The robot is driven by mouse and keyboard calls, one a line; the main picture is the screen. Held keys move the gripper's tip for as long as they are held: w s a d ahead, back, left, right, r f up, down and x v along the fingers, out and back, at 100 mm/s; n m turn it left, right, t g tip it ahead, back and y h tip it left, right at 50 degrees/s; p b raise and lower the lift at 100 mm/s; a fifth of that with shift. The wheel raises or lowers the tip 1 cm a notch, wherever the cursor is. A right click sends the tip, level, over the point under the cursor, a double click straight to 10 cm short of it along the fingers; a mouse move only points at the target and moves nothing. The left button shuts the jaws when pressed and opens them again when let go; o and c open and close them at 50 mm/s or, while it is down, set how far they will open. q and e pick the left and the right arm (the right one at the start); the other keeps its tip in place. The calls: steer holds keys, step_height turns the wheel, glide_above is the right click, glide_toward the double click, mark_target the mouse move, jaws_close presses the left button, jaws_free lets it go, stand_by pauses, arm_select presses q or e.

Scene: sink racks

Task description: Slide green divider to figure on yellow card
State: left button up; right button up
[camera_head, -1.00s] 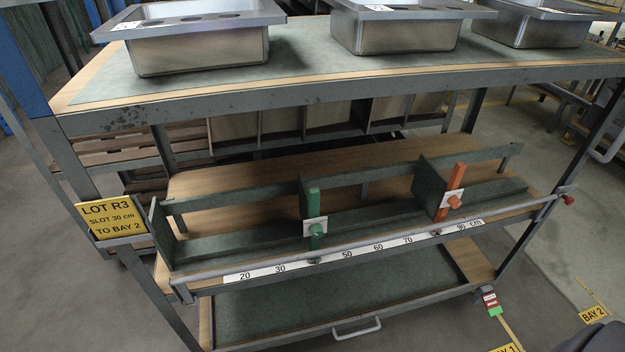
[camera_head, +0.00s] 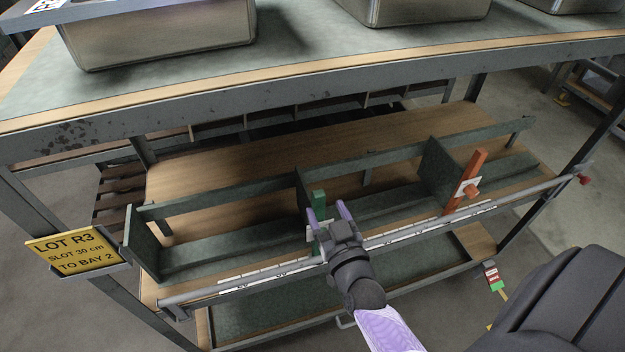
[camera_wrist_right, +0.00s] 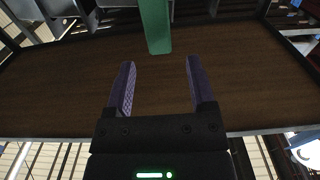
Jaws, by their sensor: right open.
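The green divider (camera_head: 319,205) stands upright on the rack's middle shelf, with its lower part and knob hidden behind my right gripper. My right gripper (camera_head: 327,215) is open, its purple fingers pointing at the divider. In the right wrist view the green divider post (camera_wrist_right: 155,28) shows beyond and between the open fingertips (camera_wrist_right: 159,75); I see no contact. The yellow card (camera_head: 74,251) hangs at the shelf's left end and reads "LOT R3, SLOT 30 cm, TO BAY 2". The white scale strip (camera_head: 265,275) runs along the front rail, partly covered by the rail and gripper.
An orange divider (camera_head: 466,182) stands to the right on the same shelf. A grey rail (camera_head: 225,285) runs along the shelf front, with a red knob (camera_head: 585,181) at its right end. Steel sinks (camera_head: 160,38) stand on the top deck, above the shelf.

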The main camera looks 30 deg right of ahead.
mark_target(320, 199)
steer(key=b+x, duration=0.1)
steer(key=x, duration=0.6)
steer(key=shift+a, duration=0.1)
jaws_close()
stand_by(1.1)
